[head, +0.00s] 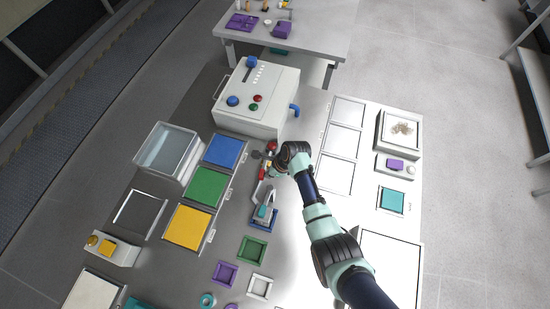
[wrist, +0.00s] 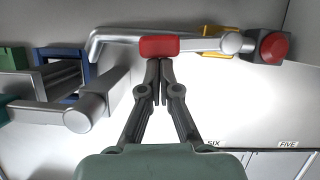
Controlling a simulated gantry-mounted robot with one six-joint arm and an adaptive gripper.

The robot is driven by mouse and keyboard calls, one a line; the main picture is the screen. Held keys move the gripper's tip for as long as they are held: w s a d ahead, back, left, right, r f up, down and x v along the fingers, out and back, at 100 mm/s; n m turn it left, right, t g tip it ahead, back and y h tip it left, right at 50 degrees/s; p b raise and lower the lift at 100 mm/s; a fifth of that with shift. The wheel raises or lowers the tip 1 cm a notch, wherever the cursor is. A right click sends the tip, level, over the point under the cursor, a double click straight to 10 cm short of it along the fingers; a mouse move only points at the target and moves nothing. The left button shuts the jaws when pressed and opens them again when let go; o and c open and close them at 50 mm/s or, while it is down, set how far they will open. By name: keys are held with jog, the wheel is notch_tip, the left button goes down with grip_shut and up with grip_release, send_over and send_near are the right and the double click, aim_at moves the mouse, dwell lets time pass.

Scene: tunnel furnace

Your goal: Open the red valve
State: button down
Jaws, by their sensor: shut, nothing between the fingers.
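The valve shows in the wrist view as a silver pipe fitting with a red block (wrist: 159,47) in its middle. A long silver lever reaches left from the red block. A round red knob (wrist: 272,50) sits at the fitting's right end. In the head view the valve's red part (head: 263,172) is small and partly hidden by my wrist. My gripper (wrist: 158,66) is shut and empty, with its fingertips together just below the red block. I cannot tell whether they touch it.
A white control box (head: 262,113) with blue knobs stands behind the valve. Blue (head: 225,151), green (head: 208,187) and yellow (head: 188,226) panels lie to the left. A blue-and-grey clamp-like device (head: 264,213) stands in front. White panels (head: 346,112) lie on the right.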

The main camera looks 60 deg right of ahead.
jog(key=shift+w+a, duration=0.25)
jog(key=shift+w, duration=0.1)
jog(key=shift+p, duration=0.3)
jog(key=s+d+r+p, duration=0.1)
jog(key=s+r+p, duration=0.3)
jog(key=s+r, duration=0.3)
jog(key=shift+v, duration=1.15)
jog(key=shift+w, duration=0.1)
